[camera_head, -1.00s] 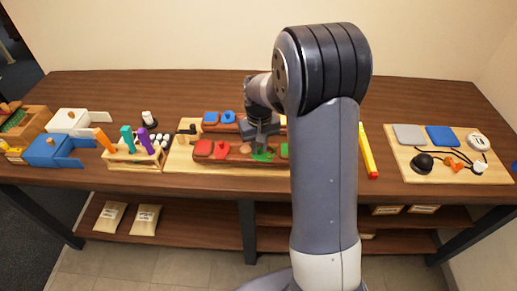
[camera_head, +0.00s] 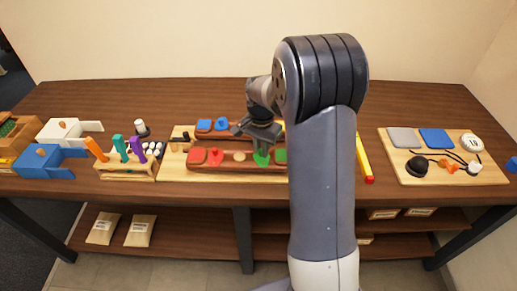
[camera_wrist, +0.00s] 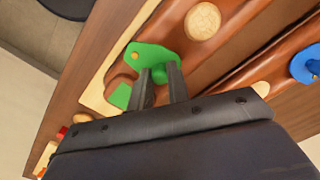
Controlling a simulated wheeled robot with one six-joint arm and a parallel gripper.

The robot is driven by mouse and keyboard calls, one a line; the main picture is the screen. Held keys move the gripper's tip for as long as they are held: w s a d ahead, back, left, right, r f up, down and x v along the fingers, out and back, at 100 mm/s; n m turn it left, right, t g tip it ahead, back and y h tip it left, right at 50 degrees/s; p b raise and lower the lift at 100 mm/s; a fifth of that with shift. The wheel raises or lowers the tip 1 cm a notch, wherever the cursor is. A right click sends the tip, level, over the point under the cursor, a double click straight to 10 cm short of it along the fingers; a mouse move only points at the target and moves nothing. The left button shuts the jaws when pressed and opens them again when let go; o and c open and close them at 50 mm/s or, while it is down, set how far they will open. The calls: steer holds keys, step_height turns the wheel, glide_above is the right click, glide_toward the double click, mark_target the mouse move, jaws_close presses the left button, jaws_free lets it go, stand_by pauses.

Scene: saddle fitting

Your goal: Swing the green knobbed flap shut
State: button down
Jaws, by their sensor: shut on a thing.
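The green knobbed flap (camera_head: 262,159) is on the front reddish-brown block (camera_head: 238,167), between a tan disc (camera_head: 239,156) and a green square (camera_head: 281,156). In the wrist view the flap (camera_wrist: 146,52) is a rounded green plate with a small gold pin near one edge. The green square (camera_wrist: 120,96) shows just beside it. My gripper (camera_wrist: 162,76) is shut on the flap's green knob, its fingers on either side. The fingers hide part of the flap, so I cannot tell how fully it covers what lies beneath. In the head view my gripper (camera_head: 261,145) comes down from above.
A red knobbed piece (camera_head: 214,156) and red square (camera_head: 196,156) sit on the same block. A second block with blue pieces (camera_head: 221,124) stands behind. A tool rack (camera_head: 128,167) is at left, a yellow bar (camera_head: 364,158) and a board (camera_head: 440,177) at right.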

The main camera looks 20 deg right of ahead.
steer(key=shift+d+m, duration=0.2)
steer(key=shift+m, duration=0.5)
steer(key=shift+d+m, duration=0.2)
steer(key=shift+m, duration=0.5)
steer(key=c, duration=1.3)
jaws_free()
steer(key=shift+s, duration=0.1)
steer(key=shift+c, duration=0.2)
step_height(320, 180, up, 11)
steer(key=b, duration=0.1)
steer(key=shift+f, duration=0.15)
step_height(320, 180, down, 11)
steer(key=shift+r+p, duration=0.1)
steer(key=shift+p, duration=0.3)
